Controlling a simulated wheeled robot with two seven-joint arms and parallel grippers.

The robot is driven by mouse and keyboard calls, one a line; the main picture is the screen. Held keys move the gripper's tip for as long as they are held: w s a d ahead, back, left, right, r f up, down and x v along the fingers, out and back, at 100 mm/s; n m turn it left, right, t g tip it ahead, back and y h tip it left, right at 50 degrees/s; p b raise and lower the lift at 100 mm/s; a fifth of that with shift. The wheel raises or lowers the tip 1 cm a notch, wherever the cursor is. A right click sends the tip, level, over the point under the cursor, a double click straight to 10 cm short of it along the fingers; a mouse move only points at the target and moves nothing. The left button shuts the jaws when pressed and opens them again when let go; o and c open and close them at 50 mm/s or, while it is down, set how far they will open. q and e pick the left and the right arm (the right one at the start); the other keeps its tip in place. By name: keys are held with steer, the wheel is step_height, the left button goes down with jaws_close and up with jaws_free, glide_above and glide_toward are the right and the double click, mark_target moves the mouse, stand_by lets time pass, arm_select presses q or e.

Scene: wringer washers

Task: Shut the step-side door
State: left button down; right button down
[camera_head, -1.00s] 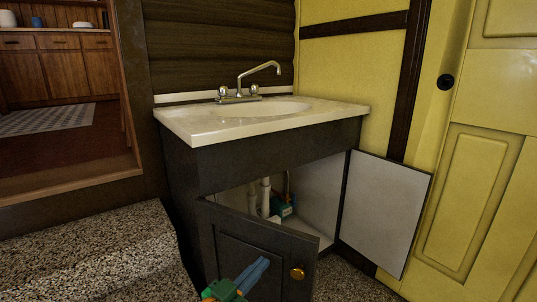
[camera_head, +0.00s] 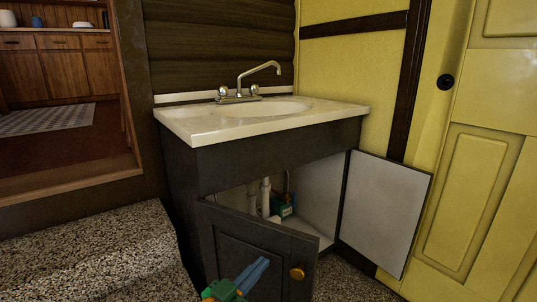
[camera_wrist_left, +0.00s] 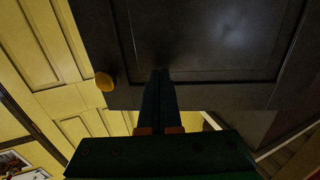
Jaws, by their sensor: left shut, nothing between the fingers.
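The step-side door (camera_head: 230,250) is the dark left door of the sink cabinet, beside the speckled step. It stands partly open, swung out toward me, with a round brass knob (camera_head: 297,273) near its free edge. My left gripper (camera_head: 263,264) is in front of the door's outer face, left of the knob, with its blue fingers shut and empty. In the left wrist view, the closed fingertips (camera_wrist_left: 159,76) overlap the dark door panel (camera_wrist_left: 210,40), with the knob (camera_wrist_left: 104,82) to their left. I cannot tell whether they touch the door. My right gripper is not in view.
The other cabinet door (camera_head: 385,210) stands wide open at the right, its white inner face showing. Pipes (camera_head: 265,197) and a teal box (camera_head: 284,207) are inside the cabinet. The speckled step (camera_head: 90,245) is at the left. A yellow door (camera_head: 475,180) is at the right.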

mark_target(270, 256)
arm_select(q)
steer(key=shift+b+x, duration=0.65)
steer(key=shift+x, duration=1.35)
steer(key=shift+d, duration=0.1)
steer(key=shift+w+d+f+b, duration=0.15)
steer(key=shift+w+d+b, duration=0.25)
steer(key=shift+w+b, duration=0.25)
steer(key=shift+w+d, duration=0.15)
steer(key=shift+w, duration=0.05)
